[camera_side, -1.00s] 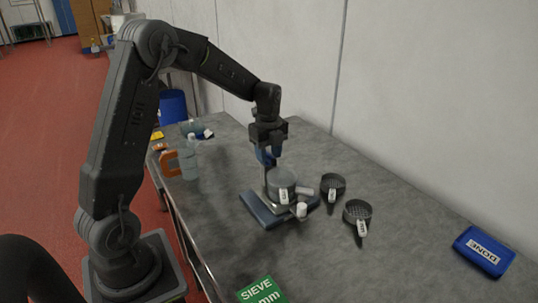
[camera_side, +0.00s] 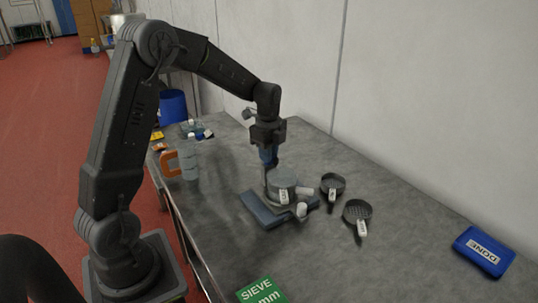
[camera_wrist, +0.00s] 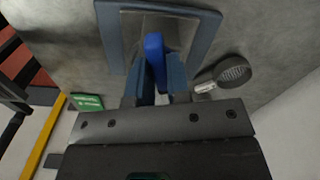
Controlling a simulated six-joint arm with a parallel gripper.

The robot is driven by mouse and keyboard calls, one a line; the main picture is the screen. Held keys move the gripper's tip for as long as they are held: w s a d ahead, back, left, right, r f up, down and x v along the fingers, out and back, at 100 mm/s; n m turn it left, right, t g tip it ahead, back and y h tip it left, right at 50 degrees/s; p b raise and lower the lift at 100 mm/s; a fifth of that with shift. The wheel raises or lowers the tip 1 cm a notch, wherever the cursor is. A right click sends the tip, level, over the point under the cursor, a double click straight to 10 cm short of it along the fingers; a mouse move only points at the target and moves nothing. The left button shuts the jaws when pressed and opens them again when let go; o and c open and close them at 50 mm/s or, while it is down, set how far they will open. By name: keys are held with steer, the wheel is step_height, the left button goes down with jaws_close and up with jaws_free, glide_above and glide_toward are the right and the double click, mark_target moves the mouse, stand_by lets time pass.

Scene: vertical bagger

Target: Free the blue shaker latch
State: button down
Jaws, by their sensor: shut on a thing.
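The shaker has a blue base (camera_side: 262,212) on the grey table, with a round grey sieve (camera_side: 283,179) with a white tag on top. The base's blue frame also shows in the wrist view (camera_wrist: 205,24). The blue latch (camera_wrist: 154,48) is a bright blue bar standing out from the shaker, pointing towards my gripper. My gripper (camera_wrist: 156,82) is shut on it, one finger on each side. In the side view my gripper (camera_side: 268,158) points down at the back of the shaker, and the latch is hidden there.
Two dark sieves with white tags, one near (camera_side: 333,185) and one farther right (camera_side: 357,211), lie right of the shaker. A blue DONE block (camera_side: 484,251) is at far right, a green SIEVE sign (camera_side: 262,290) in front.

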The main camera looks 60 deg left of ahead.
steer(key=n, duration=1.5)
stand_by(0.4)
steer(key=c, duration=0.9)
jaws_free()
steer(key=shift+r, duration=2.55)
